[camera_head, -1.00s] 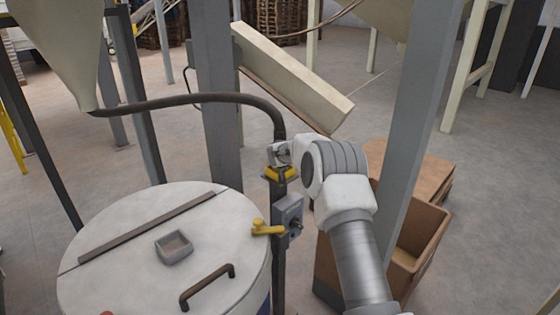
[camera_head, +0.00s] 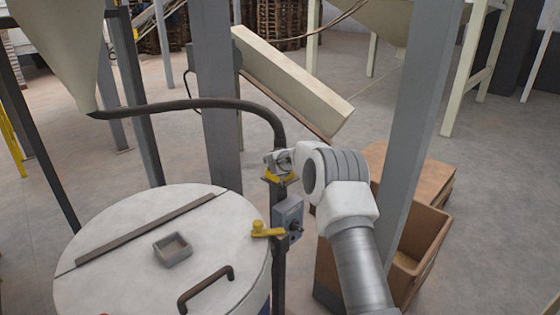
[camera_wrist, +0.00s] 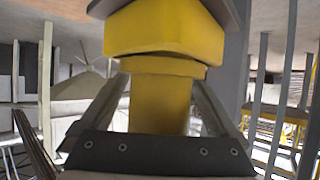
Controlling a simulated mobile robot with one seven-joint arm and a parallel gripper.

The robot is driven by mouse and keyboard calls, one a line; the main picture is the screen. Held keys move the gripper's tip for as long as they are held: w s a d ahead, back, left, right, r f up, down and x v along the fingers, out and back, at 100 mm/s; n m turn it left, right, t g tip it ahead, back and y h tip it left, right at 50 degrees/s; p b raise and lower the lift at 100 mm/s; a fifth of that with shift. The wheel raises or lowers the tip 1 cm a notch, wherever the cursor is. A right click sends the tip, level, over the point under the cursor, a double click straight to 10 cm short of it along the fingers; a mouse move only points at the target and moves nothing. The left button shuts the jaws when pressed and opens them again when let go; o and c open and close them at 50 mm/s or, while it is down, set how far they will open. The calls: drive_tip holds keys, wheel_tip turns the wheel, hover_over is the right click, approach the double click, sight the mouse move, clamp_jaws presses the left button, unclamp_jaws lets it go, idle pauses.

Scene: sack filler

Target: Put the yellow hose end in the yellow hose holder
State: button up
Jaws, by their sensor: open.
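The dark hose (camera_head: 200,102) runs from the hopper on the left and bends down to a post. Yellow (camera_head: 272,178) shows at the post's top, just under my gripper (camera_head: 279,161). In the wrist view a narrower yellow piece (camera_wrist: 160,105), apparently the hose end, lies between my two open fingers. A wider yellow block (camera_wrist: 165,30), apparently the holder, adjoins it, with a dark grey part beyond. The two yellow pieces look in line and touching, but I cannot tell how deep one sits in the other. My gripper hides this joint in the head view.
A control box (camera_head: 288,217) and a yellow lever (camera_head: 266,230) sit below on the post. A white drum lid (camera_head: 120,240) with a dark handle is at the left. A grey column (camera_head: 415,130) and a brown bin (camera_head: 428,245) stand close to my arm on the right.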

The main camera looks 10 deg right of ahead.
drive_tip(key=b+v, duration=0.2)
drive_tip(key=v, duration=1)
drive_tip(key=shift+r, duration=0.15)
drive_tip(key=s+a+r+n+g+y, duration=0.1)
drive_tip(key=s+a+r+n+y, duration=0.15)
drive_tip(key=s+r, duration=0.6)
drive_tip(key=s+a+r+n+g+y, duration=0.1)
drive_tip(key=s+a+r+y, duration=0.3)
drive_tip(key=s, duration=0.8)
drive_tip(key=s+d+f+g+h, duration=0.1)
drive_tip(key=s+d, duration=0.1)
drive_tip(key=s, duration=0.8)
drive_tip(key=s+d+f+m+g+h, duration=0.1)
drive_tip(key=s+d+f+g+h, duration=0.1)
drive_tip(key=s, duration=0.7)
drive_tip(key=s+d+f+g+h, duration=0.1)
drive_tip(key=s+d, duration=0.3)
drive_tip(key=s, duration=0.6)
drive_tip(key=shift+s+f+m+g, duration=0.2)
drive_tip(key=shift+s+m+g, duration=0.1)
drive_tip(key=shift+m, duration=0.05)
drive_tip(key=shift+h, duration=0.25)
